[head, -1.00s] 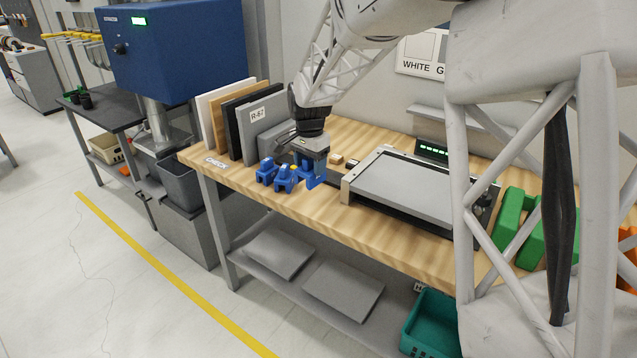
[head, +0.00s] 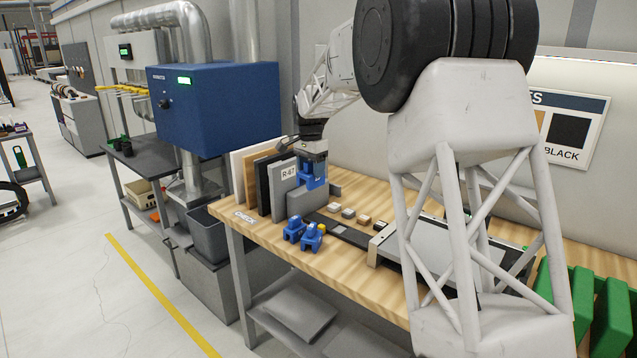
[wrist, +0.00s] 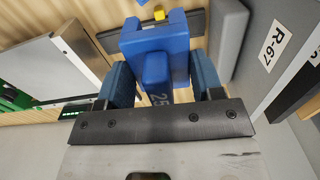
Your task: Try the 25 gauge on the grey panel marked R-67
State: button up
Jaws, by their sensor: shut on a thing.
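My gripper (head: 314,168) is shut on a blue gauge (head: 313,182). In the wrist view, the gauge (wrist: 155,45), marked 25, sits between the two fingers (wrist: 160,82). The grey panel marked R-67 (head: 287,203) stands upright at the right end of the row of panels. My gripper holds the gauge above the bench, just right of this panel. In the wrist view, the panel (wrist: 262,75) is to the right of the gauge, with a gap between them. The gauge's far side is hidden.
Two more blue gauges (head: 293,229) stand on the bench front, one with a yellow part. White, wood and black panels (head: 262,190) stand left of R-67. Small sample blocks (head: 349,213) lie near a dark strip.

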jog(key=w+a+r, duration=0.4)
jog(key=w, duration=0.3)
jog(key=w+a+r, duration=0.5)
jog(key=w, duration=0.2)
jog(key=shift+w+n, duration=0.3)
jog(key=shift+w, duration=0.05)
jog(key=shift+f, duration=0.2)
jog(key=shift+f, duration=3.05)
jog(key=shift+f, duration=0.75)
jog(key=o, duration=1.1)
jog(key=shift+c, duration=0.2)
